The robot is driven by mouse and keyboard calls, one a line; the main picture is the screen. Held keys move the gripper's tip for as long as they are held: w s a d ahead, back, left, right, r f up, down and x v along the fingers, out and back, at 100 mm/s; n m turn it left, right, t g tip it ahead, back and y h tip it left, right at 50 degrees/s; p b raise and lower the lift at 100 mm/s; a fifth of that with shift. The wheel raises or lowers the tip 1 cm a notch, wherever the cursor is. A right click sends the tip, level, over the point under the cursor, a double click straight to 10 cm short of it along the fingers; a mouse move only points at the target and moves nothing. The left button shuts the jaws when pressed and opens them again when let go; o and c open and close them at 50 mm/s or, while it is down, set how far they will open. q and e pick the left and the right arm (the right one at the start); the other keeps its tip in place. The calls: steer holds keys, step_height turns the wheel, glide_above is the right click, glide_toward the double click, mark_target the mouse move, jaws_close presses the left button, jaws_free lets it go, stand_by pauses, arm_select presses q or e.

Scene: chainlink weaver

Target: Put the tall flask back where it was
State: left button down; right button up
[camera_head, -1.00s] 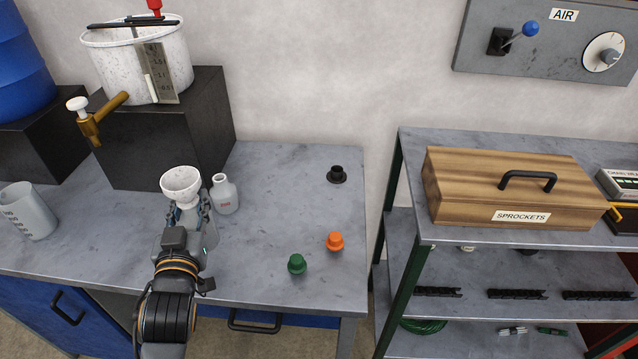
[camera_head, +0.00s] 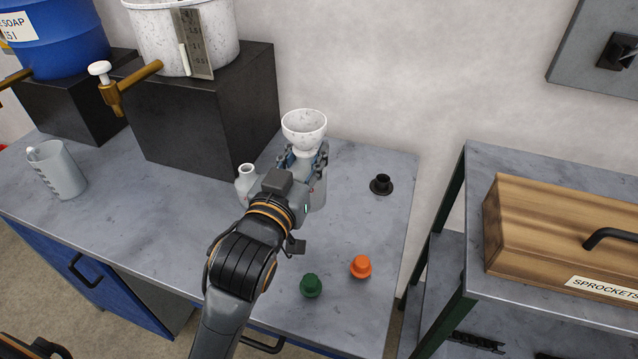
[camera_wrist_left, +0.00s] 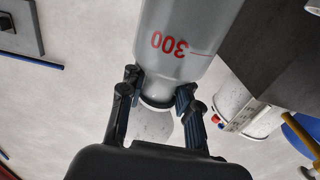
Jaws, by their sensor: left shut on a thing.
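A white speckled funnel (camera_head: 304,127) sits upright in the flask's mouth. A small pale flask (camera_head: 245,181) stands just left of my gripper. The tall flask's base is mostly hidden, so I cannot tell whether it touches the bench.
A black stopper (camera_head: 381,185), an orange stopper (camera_head: 361,267) and a green stopper (camera_head: 311,286) stand on the bench's right part. A black block (camera_head: 200,120) bears a white bucket (camera_head: 150,35) with a brass tap. A grey jug (camera_head: 62,172) stands left.

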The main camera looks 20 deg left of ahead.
arm_select(q)
steer(key=w+a+f, duration=0.1)
steer(key=w+f, duration=0.8)
steer(key=f, duration=0.1)
steer(key=shift+f, duration=0.25)
arm_select(e)
steer(key=shift+w+d+r, duration=0.25)
steer(key=shift+d, duration=0.3)
arm_select(q)
steer(key=shift+f, duration=0.2)
steer(key=c, duration=1)
jaws_free()
steer(key=shift+o, duration=0.2)
